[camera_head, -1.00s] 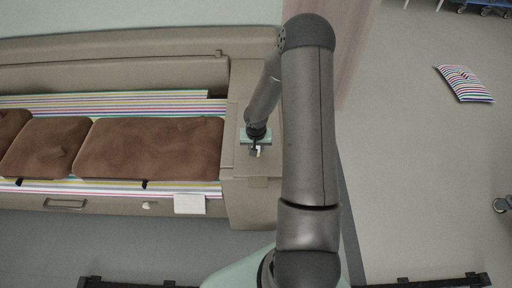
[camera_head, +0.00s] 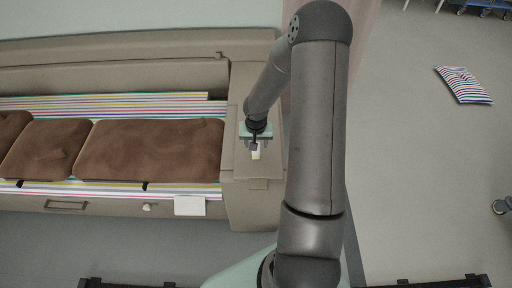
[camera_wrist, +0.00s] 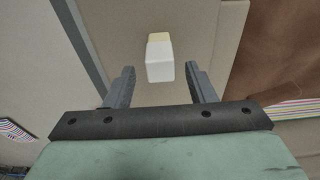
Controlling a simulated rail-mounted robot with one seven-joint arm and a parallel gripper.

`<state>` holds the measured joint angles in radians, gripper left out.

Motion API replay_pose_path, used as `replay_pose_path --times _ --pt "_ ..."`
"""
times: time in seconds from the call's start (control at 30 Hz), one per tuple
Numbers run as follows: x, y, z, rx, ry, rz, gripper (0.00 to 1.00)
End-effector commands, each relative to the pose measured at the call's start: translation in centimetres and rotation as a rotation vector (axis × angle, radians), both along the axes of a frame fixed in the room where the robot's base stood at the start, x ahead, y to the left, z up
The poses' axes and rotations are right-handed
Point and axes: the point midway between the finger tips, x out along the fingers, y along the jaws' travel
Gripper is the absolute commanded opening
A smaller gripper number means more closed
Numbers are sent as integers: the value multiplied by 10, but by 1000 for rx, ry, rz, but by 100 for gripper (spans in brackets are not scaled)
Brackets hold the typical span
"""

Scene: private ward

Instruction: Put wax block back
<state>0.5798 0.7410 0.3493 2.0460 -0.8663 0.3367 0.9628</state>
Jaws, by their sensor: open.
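A small block, white with a pale yellow end, is likely the wax block; it stands on the tan end section of the couch. It shows in the wrist view (camera_wrist: 160,62) and, very small, in the head view (camera_head: 256,153). My gripper (camera_wrist: 160,72) is open, with one dark finger on each side of the block's near end in the picture. Clear gaps show between the block and both fingers. In the head view my gripper (camera_head: 255,146) is over the end section, beside the block. Whether the fingertips are at the block's height cannot be told.
Brown cushions (camera_head: 150,149) lie on the couch to the left. A white card (camera_head: 189,205) is on its front side. A striped pillow (camera_head: 464,84) lies on the floor at right. A pinkish curtain (camera_head: 362,50) hangs behind my arm.

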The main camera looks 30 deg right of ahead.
Motion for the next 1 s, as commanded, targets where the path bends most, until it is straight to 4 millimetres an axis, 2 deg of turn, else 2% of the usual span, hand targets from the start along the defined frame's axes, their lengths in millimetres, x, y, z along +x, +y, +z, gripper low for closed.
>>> replay_pose_path --times 0.03,0.1,0.23,0.47,0.57,0.67,0.8,0.9,1.0 --pt "-1 0 14 -2 -4 -2 50" --pt "-4 1 28 -1 -3 -2 50" --pt "-6 3 48 -2 -1 -1 50" --pt "-13 8 72 -18 9 17 50" --pt "-27 18 98 -64 34 66 50" --pt "-55 37 138 -122 74 137 50" --pt "-112 71 194 -150 121 240 50" --pt "-155 98 222 -122 133 316 50" --pt "-192 120 238 -69 134 390 50"
